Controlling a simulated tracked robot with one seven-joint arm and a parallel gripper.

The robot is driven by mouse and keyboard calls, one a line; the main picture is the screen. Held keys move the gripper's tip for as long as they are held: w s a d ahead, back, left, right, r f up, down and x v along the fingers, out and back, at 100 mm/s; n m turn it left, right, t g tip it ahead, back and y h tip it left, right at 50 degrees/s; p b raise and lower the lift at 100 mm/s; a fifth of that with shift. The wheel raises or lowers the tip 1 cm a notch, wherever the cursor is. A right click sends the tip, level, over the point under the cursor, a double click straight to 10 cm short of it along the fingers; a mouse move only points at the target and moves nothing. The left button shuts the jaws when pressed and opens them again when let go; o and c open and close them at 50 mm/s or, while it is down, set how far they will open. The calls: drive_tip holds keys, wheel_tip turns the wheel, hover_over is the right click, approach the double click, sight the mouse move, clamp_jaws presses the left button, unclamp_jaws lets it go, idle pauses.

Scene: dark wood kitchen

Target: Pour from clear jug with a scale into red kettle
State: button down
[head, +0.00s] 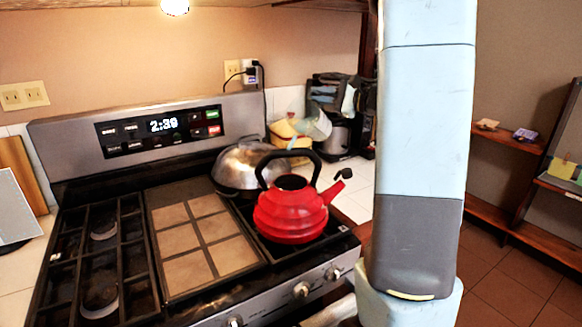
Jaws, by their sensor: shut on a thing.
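The red kettle (291,214) stands upright on the right front burner of the stove. Its black handle arches over the top and its spout points right. I cannot make out a clear jug with a scale for sure. My arm fills the right of the head view from top to bottom.
A silver domed pot (240,168) stands just behind the kettle. The stove (205,250) has a flat griddle in the middle and bare grates at left. A black coffee machine (335,105) stands on the back counter. Wooden shelves (510,139) are at far right.

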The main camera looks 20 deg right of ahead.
drive_tip(key=shift+s+a+r+p, duration=0.1)
drive_tip(key=shift+r+p, duration=0.2)
drive_tip(key=shift+p, duration=0.1)
idle(0.4)
